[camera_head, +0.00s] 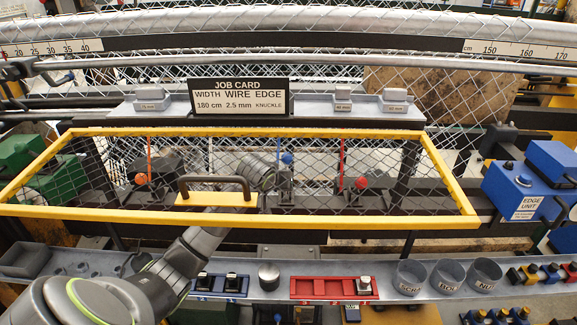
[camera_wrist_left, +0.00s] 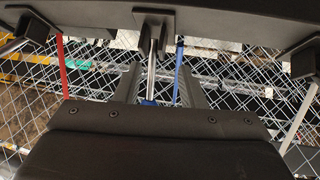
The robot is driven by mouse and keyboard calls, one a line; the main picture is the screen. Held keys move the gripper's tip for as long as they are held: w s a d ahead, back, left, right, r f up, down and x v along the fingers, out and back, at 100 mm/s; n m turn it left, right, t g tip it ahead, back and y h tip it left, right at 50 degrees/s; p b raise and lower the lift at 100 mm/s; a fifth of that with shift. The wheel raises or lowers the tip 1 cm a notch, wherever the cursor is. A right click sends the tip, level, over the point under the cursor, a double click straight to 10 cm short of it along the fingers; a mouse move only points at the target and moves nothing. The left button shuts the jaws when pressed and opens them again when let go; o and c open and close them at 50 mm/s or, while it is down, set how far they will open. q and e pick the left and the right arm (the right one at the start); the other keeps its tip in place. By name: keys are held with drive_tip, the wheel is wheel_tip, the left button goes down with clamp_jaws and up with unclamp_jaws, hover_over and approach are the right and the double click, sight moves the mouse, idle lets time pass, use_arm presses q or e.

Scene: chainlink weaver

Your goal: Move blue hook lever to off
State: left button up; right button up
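A lever with a blue knob (camera_head: 287,158) stands behind the yellow-framed mesh guard (camera_head: 330,222), between an orange-knobbed lever (camera_head: 141,178) and a red-knobbed lever (camera_head: 361,183). My left arm comes up from the lower left, and my left gripper (camera_head: 283,182) is beside the blue-knobbed lever, partly hidden by mesh. In the left wrist view, the two grey fingers of my left gripper (camera_wrist_left: 160,88) are apart. The lever's metal rod and a bit of its blue knob (camera_wrist_left: 148,102) show between them; contact cannot be told. My right gripper is not in view.
The guard's black handle (camera_head: 214,183) is close to my left wrist. A blue edge unit (camera_head: 530,185) stands at the right. A grey shelf (camera_head: 255,296) in front carries blue and red trays, a metal knob and several grey cups.

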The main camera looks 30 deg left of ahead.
use_arm(q)
drive_tip(key=w, duration=0.2)
drive_tip(key=w+a+p, duration=0.1)
drive_tip(key=w, duration=0.2)
drive_tip(key=w+a+p, duration=0.1)
drive_tip(key=w, duration=0.2)
drive_tip(key=shift+a, duration=0.1)
drive_tip(key=shift+w+a+p, duration=0.1)
drive_tip(key=shift+w+p, duration=0.15)
drive_tip(key=shift+p, duration=0.2)
drive_tip(key=shift+w+f, duration=0.25)
drive_tip(key=shift+f, duration=0.2)
clamp_jaws()
